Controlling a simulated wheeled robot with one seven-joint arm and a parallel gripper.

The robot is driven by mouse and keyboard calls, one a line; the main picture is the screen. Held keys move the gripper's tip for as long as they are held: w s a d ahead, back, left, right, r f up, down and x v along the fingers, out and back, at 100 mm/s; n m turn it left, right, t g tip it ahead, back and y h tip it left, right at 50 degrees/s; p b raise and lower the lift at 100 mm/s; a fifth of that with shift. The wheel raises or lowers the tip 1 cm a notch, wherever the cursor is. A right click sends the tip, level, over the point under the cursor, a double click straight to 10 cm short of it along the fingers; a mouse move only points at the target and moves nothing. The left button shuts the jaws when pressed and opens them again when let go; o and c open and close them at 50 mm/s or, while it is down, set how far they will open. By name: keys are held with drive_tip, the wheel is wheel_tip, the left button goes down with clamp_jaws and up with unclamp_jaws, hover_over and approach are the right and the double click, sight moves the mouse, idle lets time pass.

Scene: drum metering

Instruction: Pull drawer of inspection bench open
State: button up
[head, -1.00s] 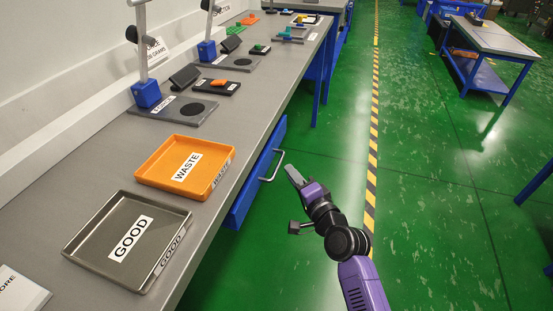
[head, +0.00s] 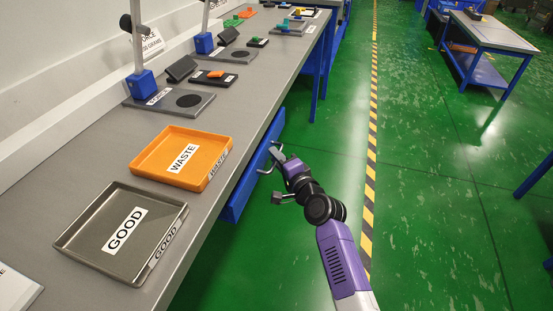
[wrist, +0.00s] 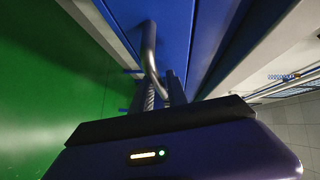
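The inspection bench (head: 218,185) has a blue drawer (head: 240,190) under its top, its front along the bench edge with no open gap visible. Its silver bar handle (head: 264,162) sticks out toward the aisle. My gripper (head: 277,155) is at the handle, its fingertips overlapping it in the head view. In the wrist view the handle (wrist: 149,40) runs down to the fingers (wrist: 163,92), which stand close together at its near end against the blue front (wrist: 178,35). Whether they are clamped on the bar cannot be told.
On the bench top stand an orange WASTE tray (head: 150,160), a grey GOOD tray (head: 85,225) and scale stands (head: 170,103). The green floor right of the bench is clear, with a striped line (head: 371,150). A blue table (head: 488,40) stands far right.

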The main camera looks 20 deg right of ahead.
clamp_jaws()
idle(1.4)
